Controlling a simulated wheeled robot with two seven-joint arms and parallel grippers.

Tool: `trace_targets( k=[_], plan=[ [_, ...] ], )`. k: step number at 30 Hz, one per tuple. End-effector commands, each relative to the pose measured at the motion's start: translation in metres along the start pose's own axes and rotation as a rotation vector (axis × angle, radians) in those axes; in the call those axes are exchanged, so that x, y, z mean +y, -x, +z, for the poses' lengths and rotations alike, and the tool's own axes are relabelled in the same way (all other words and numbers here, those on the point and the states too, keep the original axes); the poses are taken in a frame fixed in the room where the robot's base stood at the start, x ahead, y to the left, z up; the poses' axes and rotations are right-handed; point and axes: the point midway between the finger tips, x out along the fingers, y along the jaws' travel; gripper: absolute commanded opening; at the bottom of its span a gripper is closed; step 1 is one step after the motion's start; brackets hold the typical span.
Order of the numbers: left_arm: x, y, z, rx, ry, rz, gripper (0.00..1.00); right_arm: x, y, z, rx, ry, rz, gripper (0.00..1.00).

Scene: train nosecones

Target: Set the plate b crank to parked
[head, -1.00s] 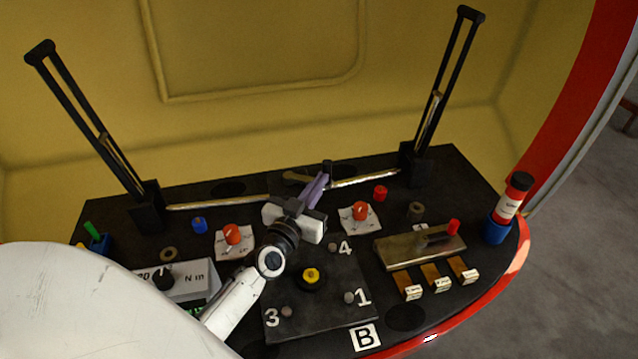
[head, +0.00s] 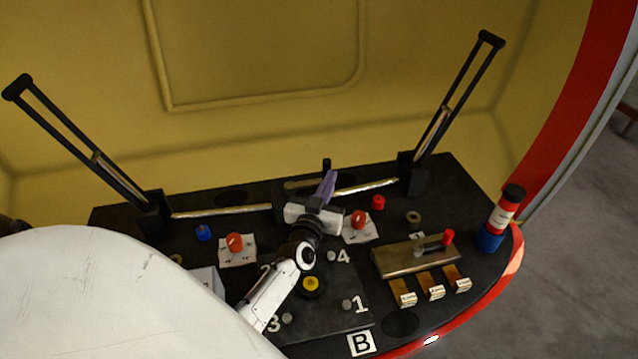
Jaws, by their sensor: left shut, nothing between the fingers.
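The crank (head: 305,185) is a short brass-coloured bar with an upright black knob (head: 327,164), at the back middle of the black console, behind plate B. Rods run from this area to two tall black slotted arms, left (head: 75,137) and right (head: 460,95), both leaning outward. My left gripper (head: 329,185) has purple fingers, shut and empty, pointing up at the crank just below the knob. I cannot tell whether they touch it. The gripper body hides part of the crank. Plate B (head: 340,310) is a dark square with a yellow hub (head: 311,284). My right gripper is not in view.
Two red knobs on white cards stand left (head: 235,242) and right (head: 359,220) of my gripper. A yellow wall rises behind.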

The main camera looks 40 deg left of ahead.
Motion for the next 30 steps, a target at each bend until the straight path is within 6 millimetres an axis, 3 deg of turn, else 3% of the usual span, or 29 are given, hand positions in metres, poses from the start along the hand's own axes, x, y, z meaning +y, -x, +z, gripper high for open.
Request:
trace_targets(
  k=[20,23,30],
  plan=[
    [-0.003,-0.001,0.001,-0.003,0.000,-0.004,0.00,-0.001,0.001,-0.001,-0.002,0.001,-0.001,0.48],
    [-0.003,0.008,0.000,-0.005,-0.002,-0.003,0.00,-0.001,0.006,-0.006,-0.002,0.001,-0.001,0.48],
    [-0.002,0.055,-0.004,-0.005,-0.001,-0.002,0.00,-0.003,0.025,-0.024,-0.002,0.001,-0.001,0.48]
  ],
)
